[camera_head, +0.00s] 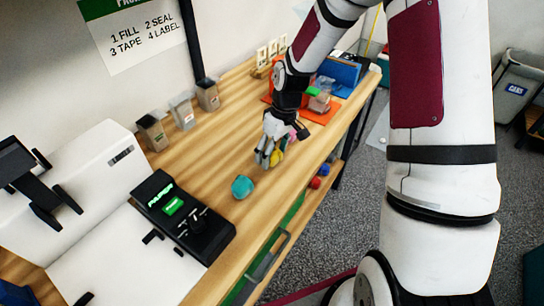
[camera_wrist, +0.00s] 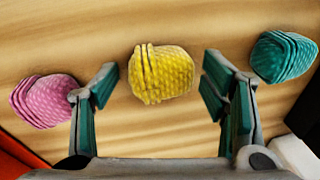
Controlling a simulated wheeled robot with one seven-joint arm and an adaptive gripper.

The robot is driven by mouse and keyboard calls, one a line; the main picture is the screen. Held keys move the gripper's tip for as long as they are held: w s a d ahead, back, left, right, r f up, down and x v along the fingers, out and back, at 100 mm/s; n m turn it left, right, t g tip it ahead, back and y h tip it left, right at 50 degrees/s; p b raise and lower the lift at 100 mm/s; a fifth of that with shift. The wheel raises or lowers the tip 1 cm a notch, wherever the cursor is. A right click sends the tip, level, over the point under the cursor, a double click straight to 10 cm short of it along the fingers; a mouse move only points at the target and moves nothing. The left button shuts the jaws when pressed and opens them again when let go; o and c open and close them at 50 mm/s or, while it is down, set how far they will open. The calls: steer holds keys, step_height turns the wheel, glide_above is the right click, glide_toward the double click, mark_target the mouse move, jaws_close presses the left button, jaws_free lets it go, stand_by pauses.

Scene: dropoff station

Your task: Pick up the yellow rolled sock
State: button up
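The yellow rolled sock (camera_wrist: 165,75) lies on the wooden table, centred between my fingertips in the wrist view. It has a knobbly texture and a folded cuff on its left side. My gripper (camera_wrist: 160,82) is open around it, with a clear gap between the sock and each finger. In the head view my gripper (camera_head: 268,158) is low over the table and hides most of the yellow sock (camera_head: 277,157).
A pink rolled sock (camera_wrist: 46,101) lies just outside the left finger. A teal rolled sock (camera_wrist: 283,57) lies beyond the right one and shows in the head view (camera_head: 242,187). A black device (camera_head: 185,215), small bins (camera_head: 182,112) and an orange mat (camera_head: 318,117) share the table.

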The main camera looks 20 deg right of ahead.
steer(key=c, duration=0.7)
